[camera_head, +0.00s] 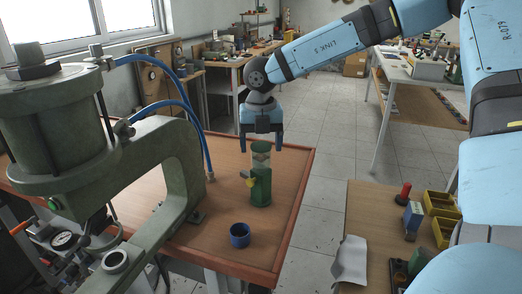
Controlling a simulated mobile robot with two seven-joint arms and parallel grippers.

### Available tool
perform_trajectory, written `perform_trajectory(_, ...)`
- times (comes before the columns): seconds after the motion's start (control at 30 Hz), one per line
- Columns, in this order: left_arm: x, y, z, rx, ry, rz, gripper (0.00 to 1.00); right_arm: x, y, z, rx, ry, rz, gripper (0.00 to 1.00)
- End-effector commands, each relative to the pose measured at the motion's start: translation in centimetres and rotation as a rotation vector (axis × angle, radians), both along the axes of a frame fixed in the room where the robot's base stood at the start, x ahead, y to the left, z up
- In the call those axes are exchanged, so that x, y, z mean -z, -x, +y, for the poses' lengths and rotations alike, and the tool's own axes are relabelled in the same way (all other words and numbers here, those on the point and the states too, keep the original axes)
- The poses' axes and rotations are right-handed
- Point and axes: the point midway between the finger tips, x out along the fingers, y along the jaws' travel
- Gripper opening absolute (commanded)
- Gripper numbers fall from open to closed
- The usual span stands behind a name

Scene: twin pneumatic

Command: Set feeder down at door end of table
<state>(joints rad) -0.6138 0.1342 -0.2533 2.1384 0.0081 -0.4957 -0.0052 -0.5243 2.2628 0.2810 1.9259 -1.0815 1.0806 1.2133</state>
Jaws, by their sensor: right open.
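My right gripper (262,148) points down just above and around the top of the feeder. Its fingers are spread, one on each side, and I cannot tell if they touch it. My left gripper is not in view. No door shows in this view.
A large green press (165,150) with blue hoses fills the left of the table. A small blue cup (240,235) stands in front of the feeder. A wooden bench (365,215) with yellow bins (440,204) is at the lower right. Grey floor lies between.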

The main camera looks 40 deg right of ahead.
Motion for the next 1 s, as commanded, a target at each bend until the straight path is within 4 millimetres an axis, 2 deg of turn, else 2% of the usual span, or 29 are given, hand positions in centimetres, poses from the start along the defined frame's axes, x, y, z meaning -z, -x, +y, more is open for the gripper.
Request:
perform_trajectory(0.03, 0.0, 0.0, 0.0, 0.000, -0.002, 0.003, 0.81, -1.4, -0.1, 0.0, 0.000, 0.001, -0.006, 0.77)
perform_trajectory(0.2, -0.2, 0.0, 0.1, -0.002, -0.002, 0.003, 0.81, -5.2, -0.1, 0.0, 0.000, 0.001, -0.004, 0.77)
perform_trajectory(0.4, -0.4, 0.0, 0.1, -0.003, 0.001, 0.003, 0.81, -8.3, -0.1, 0.0, 0.000, 0.002, -0.002, 0.77)
perform_trajectory(0.6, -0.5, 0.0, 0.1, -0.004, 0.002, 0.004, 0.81, -9.5, 0.0, 0.0, 0.000, 0.000, 0.000, 0.77)
perform_trajectory(1.0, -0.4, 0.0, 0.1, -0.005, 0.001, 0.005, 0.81, -9.5, 0.0, 0.0, 0.000, 0.000, 0.000, 0.77)
